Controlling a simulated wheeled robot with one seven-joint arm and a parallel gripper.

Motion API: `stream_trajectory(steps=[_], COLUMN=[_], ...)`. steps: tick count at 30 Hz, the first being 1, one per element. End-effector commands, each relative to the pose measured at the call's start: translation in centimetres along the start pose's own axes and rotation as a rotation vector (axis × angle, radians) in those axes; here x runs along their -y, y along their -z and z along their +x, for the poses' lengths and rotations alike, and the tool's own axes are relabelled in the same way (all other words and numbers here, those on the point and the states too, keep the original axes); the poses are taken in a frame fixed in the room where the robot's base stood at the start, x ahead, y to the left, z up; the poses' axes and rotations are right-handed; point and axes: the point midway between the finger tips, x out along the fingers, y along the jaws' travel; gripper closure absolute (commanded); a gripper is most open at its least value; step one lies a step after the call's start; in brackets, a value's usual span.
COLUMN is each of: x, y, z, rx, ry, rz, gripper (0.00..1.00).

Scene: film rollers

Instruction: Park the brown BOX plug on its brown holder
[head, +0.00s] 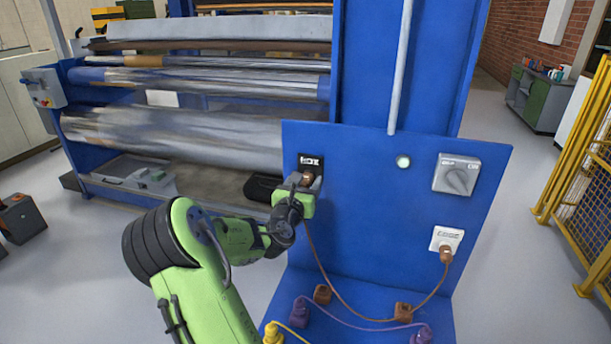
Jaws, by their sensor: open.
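The brown BOX plug (308,178) sits at the black socket labelled BOX (311,160) on the blue panel, upper left. My gripper (300,190) is open at this plug, its fingers close around or beside it; the exact contact is hidden by the gripper itself. A brown cable (325,270) hangs from the plug and loops to a second brown plug (446,254) in the white socket (446,239) at right. Two small brown blocks, which look like holders, stand on the blue base: a left one (322,294) and a right one (403,311). I see no plug on either.
A yellow plug (272,332), purple pieces (298,308) and a purple cable (360,321) lie in front on the base. The roller machine (190,135) stands behind left. A yellow fence (585,190) is at right.

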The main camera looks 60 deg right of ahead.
Motion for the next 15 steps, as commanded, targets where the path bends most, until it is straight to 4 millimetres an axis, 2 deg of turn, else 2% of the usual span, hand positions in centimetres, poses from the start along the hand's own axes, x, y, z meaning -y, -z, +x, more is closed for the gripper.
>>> stream_trajectory(steps=[5,15], x=[-0.02,-0.02], y=[-0.07,0.07], z=[1.08,1.15], rx=[-0.001,-0.001], ry=[-0.001,-0.001], rz=[0.000,0.001], gripper=[0.40,0.40])
